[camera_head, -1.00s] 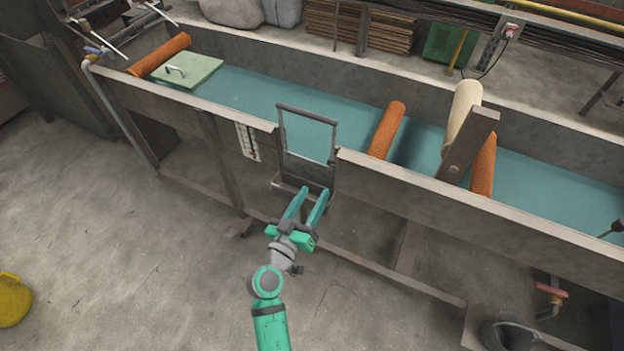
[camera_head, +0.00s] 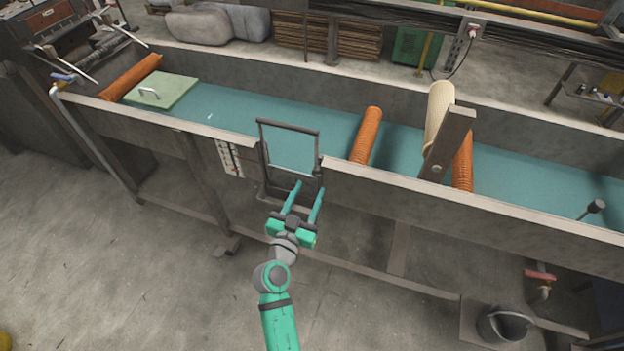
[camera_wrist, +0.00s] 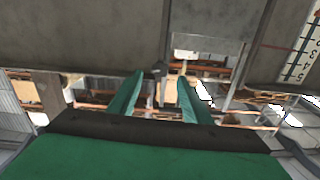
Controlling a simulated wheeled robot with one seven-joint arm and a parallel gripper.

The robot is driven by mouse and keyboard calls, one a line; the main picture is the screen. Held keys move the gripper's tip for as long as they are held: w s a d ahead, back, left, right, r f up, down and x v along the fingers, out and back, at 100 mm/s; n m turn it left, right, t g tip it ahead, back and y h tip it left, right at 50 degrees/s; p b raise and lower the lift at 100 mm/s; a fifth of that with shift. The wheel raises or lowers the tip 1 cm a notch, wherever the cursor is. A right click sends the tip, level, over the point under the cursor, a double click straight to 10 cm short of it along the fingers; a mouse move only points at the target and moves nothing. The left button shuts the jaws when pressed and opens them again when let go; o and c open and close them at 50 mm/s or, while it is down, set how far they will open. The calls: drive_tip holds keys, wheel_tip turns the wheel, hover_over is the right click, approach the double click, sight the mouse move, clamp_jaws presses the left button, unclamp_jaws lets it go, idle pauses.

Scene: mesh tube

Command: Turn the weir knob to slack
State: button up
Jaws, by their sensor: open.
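A dark knob on a thin rod (camera_head: 597,206) sticks up from the water at the right end of the trough. It may be the weir knob, but I see no label or slack mark on it. My gripper (camera_head: 308,190) is open and empty in front of the trough's near wall, below the framed gate (camera_head: 288,127). It is well to the left of the dark knob and apart from it. In the wrist view, both green fingers (camera_wrist: 160,80) are spread with nothing held between them. The knob is not identifiable there.
The long trough (camera_head: 400,192) has orange mesh rolls (camera_head: 366,136), a beige roller (camera_head: 438,115) and a green lid (camera_head: 160,90). A red valve handle (camera_head: 540,275) and a bucket (camera_head: 505,325) are low at right. The floor (camera_head: 150,270) before the trough is mostly clear.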

sight(317, 175)
drive_tip(key=x, duration=0.5)
drive_tip(key=shift+w+d, duration=0.1)
drive_tip(key=shift+w, duration=0.15)
drive_tip(key=shift+s, duration=0.1)
drive_tip(key=c, duration=1)
drive_tip(key=shift+c, duration=0.2)
drive_tip(key=n, duration=0.4)
drive_tip(key=shift+d+n, duration=0.1)
drive_tip(key=shift+n, duration=0.3)
